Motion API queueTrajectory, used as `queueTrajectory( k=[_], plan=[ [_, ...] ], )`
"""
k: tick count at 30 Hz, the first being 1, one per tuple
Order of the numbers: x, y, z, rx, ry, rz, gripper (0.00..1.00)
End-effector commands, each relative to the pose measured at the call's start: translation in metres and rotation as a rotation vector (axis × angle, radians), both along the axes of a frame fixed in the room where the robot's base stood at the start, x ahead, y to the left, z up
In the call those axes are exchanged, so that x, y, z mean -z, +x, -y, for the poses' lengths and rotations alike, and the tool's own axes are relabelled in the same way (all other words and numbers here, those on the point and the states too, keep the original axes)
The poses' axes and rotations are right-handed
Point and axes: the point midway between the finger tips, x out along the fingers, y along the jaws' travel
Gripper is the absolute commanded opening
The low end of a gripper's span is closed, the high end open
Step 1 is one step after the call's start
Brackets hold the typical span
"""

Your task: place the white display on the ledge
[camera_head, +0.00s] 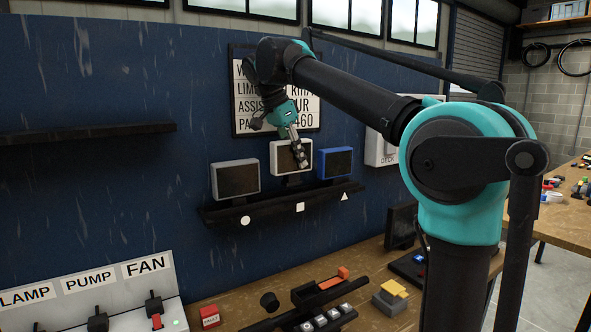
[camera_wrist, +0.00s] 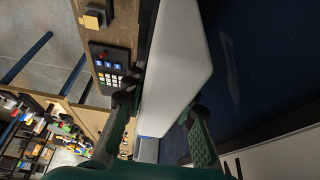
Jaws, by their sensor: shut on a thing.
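The white display (camera_head: 291,157) has a dark screen and is upright in the middle of the dark ledge (camera_head: 325,194), above the square mark. I cannot tell if its foot touches the ledge. My gripper (camera_head: 300,155) is shut on the display from above, and one finger crosses the screen's upper right. In the wrist view, the display's pale casing (camera_wrist: 175,65) fills the space between my fingers (camera_wrist: 163,112). A grey display (camera_head: 236,180) stands left of it above the circle mark. A blue display (camera_head: 336,163) stands right of it near the triangle mark.
A bare dark shelf (camera_head: 85,134) is on the blue wall at left. A letter board (camera_head: 250,95) hangs behind my gripper. Below are a switch panel (camera_head: 95,295) and a wooden bench (camera_head: 240,310) with buttons and a keypad (camera_wrist: 110,67).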

Motion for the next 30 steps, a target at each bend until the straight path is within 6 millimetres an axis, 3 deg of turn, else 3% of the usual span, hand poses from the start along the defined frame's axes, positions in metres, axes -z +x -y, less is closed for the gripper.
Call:
queueTrajectory(
  k=[5, 12, 23, 24, 28, 30],
  plan=[
    [0.005, 0.003, -0.002, 0.000, 0.000, 0.000, 0.00],
    [0.034, 0.003, -0.002, 0.000, 0.000, 0.000, 0.00],
    [0.038, 0.003, -0.002, 0.000, 0.000, 0.000, 0.00],
    [0.038, 0.003, -0.002, 0.000, 0.000, 0.000, 0.29],
    [0.038, 0.003, -0.002, 0.000, 0.000, 0.000, 0.45],
    [0.038, 0.003, -0.002, 0.000, 0.000, 0.000, 0.48]
  ],
)
